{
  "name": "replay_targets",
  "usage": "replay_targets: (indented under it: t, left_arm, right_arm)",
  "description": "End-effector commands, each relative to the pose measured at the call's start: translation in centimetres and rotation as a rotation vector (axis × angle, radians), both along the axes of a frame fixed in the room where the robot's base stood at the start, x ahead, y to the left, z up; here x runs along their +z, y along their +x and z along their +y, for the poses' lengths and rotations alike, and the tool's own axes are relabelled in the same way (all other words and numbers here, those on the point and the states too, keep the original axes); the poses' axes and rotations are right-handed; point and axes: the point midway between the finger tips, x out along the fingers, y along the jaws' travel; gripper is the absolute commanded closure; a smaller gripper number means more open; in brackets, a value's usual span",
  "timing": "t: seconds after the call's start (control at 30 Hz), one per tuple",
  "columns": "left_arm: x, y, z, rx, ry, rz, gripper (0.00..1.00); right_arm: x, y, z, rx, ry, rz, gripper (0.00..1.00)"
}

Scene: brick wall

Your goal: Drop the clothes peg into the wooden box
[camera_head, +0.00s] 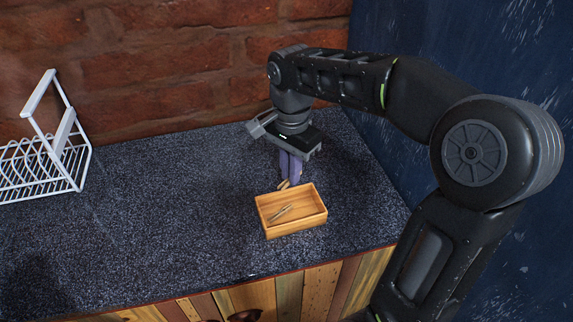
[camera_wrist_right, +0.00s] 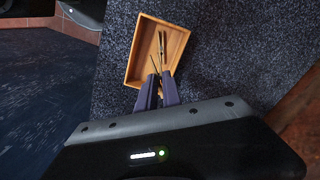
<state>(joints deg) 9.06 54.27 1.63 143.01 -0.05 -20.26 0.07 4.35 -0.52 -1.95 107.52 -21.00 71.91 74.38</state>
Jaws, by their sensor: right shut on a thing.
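The wooden box (camera_head: 298,227) is a shallow, open, light-brown tray on the dark speckled counter. It also shows in the wrist view (camera_wrist_right: 134,50). A slim metallic item (camera_head: 281,212) lies inside it; I cannot tell what it is. My right gripper (camera_head: 287,182) points down just behind the box's back edge, with purple fingers. It is shut on the clothes peg (camera_head: 283,186), a small tan wooden piece at the fingertips, mostly hidden by the fingers. In the wrist view the fingertips (camera_wrist_right: 159,78) are at the box's near edge. My left gripper is out of view.
A white wire dish rack (camera_head: 45,165) stands at the far left of the counter. A brick wall (camera_head: 150,70) closes the back and a blue wall (camera_head: 370,150) the right. The counter between rack and box is clear.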

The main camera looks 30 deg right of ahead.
Motion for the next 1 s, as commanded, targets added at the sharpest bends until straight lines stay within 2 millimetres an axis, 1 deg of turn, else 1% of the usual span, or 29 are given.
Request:
replay_targets:
  t: [0.17, 0.27, 0.6, 0.7, 0.83, 1.0]
  left_arm:
    - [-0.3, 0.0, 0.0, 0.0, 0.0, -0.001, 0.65]
    - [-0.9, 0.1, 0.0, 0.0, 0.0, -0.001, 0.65]
    - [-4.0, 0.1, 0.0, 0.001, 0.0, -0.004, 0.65]
    - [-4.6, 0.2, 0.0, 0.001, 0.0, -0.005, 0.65]
    - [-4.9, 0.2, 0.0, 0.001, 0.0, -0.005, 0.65]
    - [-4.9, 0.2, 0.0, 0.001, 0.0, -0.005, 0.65]
  right_arm:
    - [-0.4, 0.0, 0.0, 0.002, 0.0, 0.0, 1.0]
    - [-1.0, 0.0, 0.0, 0.002, 0.0, 0.0, 1.0]
    - [-4.9, 0.0, 0.0, 0.003, 0.0, 0.001, 1.0]
    - [-5.7, 0.0, 0.0, 0.003, 0.0, 0.0, 1.0]
    - [-6.1, 0.0, 0.0, 0.003, 0.0, 0.0, 1.0]
    - [-6.0, 0.0, 0.0, 0.003, 0.0, 0.0, 1.0]
